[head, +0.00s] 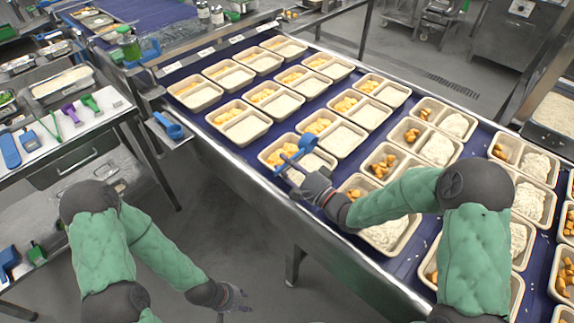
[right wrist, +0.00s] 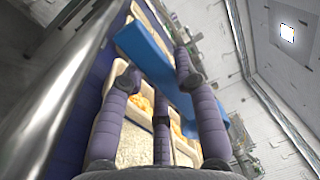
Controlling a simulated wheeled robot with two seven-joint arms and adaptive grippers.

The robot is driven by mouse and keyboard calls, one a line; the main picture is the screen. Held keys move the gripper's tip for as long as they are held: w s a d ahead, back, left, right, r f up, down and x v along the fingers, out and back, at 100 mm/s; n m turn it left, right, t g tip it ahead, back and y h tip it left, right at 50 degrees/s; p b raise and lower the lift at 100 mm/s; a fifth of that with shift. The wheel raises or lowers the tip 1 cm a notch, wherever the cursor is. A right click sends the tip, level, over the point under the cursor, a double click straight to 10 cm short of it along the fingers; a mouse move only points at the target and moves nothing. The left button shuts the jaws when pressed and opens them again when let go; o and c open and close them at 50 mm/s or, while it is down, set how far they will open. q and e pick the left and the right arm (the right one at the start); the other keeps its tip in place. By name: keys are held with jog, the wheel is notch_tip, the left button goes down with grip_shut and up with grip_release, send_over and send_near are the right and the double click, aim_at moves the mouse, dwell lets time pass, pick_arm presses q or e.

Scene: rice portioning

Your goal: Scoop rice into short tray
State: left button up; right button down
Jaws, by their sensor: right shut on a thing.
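My right gripper (head: 316,184) is shut on a blue scoop (head: 300,150) and holds it over a two-compartment tray (head: 284,169) at the conveyor's near edge. That tray has orange chunks in its left part; the scoop and gripper partly cover its right part. In the right wrist view, the scoop's blue handle (right wrist: 148,58) lies between the grey-purple fingers (right wrist: 155,85). White rice (right wrist: 134,146) shows in a tray below. Whether the scoop holds rice is hidden. My left gripper (head: 234,298) hangs low over the floor, away from the trays; its finger opening is too small to tell.
Rows of cream trays fill the blue conveyor (head: 316,104). Trays at right hold mounded rice (head: 458,124); those at upper left have flat, pale right compartments (head: 236,78). Another blue scoop (head: 170,127) lies on a small side shelf. A metal rail borders the conveyor.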

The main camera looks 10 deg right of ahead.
jog(key=shift+r+p, duration=1.55)
jog(key=shift+r, duration=0.6)
jog(key=shift+r+p, duration=0.15)
jog(key=shift+p, duration=0.35)
notch_tip(320, 180, up, 2)
jog(key=g+h+p, duration=0.6)
jog(key=g+p, duration=0.2)
jog(key=p, duration=1.5)
jog(key=shift+w+g+h+p, duration=0.1)
jog(key=shift+g+h+p, duration=0.2)
jog(key=shift+g+h, duration=0.15)
jog(key=shift+g, duration=0.25)
jog(key=shift+h, duration=0.35)
jog(key=shift+g+h+b, duration=0.3)
jog(key=shift+g+b, duration=0.4)
jog(key=shift+b, duration=0.5)
jog(key=shift+g+h+b, duration=0.4)
jog(key=shift+g+b, duration=0.1)
jog(key=shift+b, duration=0.75)
jog(key=shift+a+r+g, duration=0.1)
jog(key=shift+r+g, duration=0.1)
jog(key=shift+g, duration=0.1)
jog(key=shift+r+g+h+p, duration=0.1)
jog(key=shift+g+h+p, duration=0.2)
jog(key=shift+h+p, duration=0.1)
